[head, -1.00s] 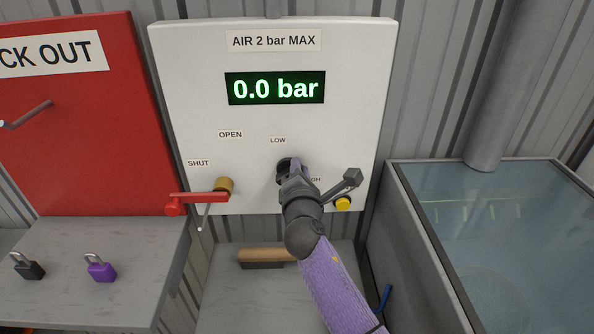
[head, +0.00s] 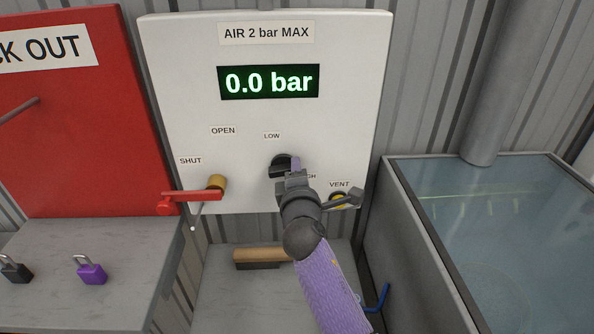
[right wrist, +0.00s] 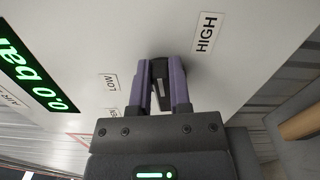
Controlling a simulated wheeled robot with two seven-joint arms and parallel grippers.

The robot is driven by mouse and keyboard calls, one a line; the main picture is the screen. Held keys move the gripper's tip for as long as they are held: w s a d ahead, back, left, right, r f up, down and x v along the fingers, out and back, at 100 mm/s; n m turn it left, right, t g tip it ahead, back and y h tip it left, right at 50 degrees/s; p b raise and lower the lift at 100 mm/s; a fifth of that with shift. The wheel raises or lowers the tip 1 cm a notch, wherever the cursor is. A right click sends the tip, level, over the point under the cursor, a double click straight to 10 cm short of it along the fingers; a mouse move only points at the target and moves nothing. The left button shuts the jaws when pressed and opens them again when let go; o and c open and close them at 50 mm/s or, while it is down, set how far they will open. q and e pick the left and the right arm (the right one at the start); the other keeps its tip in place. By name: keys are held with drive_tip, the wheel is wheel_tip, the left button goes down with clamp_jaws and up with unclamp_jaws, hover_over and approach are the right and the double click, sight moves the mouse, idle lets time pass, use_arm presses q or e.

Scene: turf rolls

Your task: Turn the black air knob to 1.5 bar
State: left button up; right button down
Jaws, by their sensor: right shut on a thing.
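The black air knob (head: 280,165) is on the white panel (head: 340,110), below the LOW label and left of the partly hidden HIGH label. My right gripper (head: 294,172) covers part of it. In the right wrist view my right gripper (right wrist: 166,88) has its two purple fingers shut on the black knob (right wrist: 160,75), whose pale mark shows between them. The green display (head: 268,82) reads 0.0 bar under the sign AIR 2 bar MAX. My left gripper is not in view.
The red lever (head: 190,196) lies level, pointing left near the SHUT label. A red lock-out board (head: 80,140), a purple padlock (head: 91,270) and a black padlock (head: 15,270) are left. A glass-topped tank (head: 500,220) is right.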

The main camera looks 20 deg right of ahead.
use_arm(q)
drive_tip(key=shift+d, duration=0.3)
use_arm(e)
drive_tip(key=shift+f, duration=0.1)
drive_tip(key=c, duration=0.6)
unclamp_jaws()
drive_tip(key=shift+o, duration=0.2)
use_arm(q)
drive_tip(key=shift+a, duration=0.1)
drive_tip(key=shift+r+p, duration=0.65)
drive_tip(key=shift+p, duration=0.05)
use_arm(e)
drive_tip(key=v, duration=1)
